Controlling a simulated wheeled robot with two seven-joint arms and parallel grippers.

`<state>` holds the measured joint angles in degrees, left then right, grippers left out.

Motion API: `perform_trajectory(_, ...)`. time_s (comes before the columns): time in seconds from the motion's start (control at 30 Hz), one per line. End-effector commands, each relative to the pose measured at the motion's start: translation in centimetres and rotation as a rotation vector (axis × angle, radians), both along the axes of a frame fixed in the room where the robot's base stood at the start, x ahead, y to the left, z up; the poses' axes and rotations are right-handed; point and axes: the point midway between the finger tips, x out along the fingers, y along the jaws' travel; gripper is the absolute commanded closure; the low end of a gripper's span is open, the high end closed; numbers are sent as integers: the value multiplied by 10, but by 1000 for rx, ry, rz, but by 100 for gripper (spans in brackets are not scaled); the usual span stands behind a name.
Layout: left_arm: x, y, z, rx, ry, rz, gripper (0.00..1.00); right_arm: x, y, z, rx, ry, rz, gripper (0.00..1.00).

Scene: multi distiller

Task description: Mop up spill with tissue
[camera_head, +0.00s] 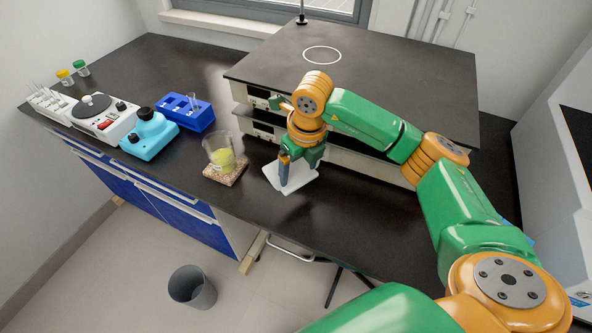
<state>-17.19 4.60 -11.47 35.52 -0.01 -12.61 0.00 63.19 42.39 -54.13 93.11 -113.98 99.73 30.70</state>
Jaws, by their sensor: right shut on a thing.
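A white tissue (298,181) lies on the black bench top near its front edge, or just above it. My right gripper (285,178) points down over the tissue and is shut on it. The fingers hide part of the tissue. A spill cannot be made out; anything under the tissue is hidden. My left gripper is not in the view.
A beaker (220,152) of yellow liquid stands on a cork-coloured pad (226,174) left of the tissue. A blue rack (187,112), a turquoise device (149,137) and a white device (100,118) stand further left. A large black-topped apparatus (400,75) is behind. A grey bin (192,288) stands on the floor.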

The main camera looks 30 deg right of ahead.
Motion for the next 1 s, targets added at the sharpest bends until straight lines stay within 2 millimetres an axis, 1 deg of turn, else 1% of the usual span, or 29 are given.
perform_trajectory(0.03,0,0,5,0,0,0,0,0,-1,6,-1,-1,-1,65)
perform_trajectory(0.1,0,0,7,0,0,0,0,0,-3,9,-1,0,0,65)
perform_trajectory(0.47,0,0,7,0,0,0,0,0,-4,10,0,0,0,65)
perform_trajectory(0.57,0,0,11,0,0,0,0,1,-4,14,0,0,0,65)
perform_trajectory(0.67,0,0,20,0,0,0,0,1,-4,26,0,-1,0,65)
perform_trajectory(1.0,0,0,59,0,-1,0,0,1,-4,75,0,0,0,65)
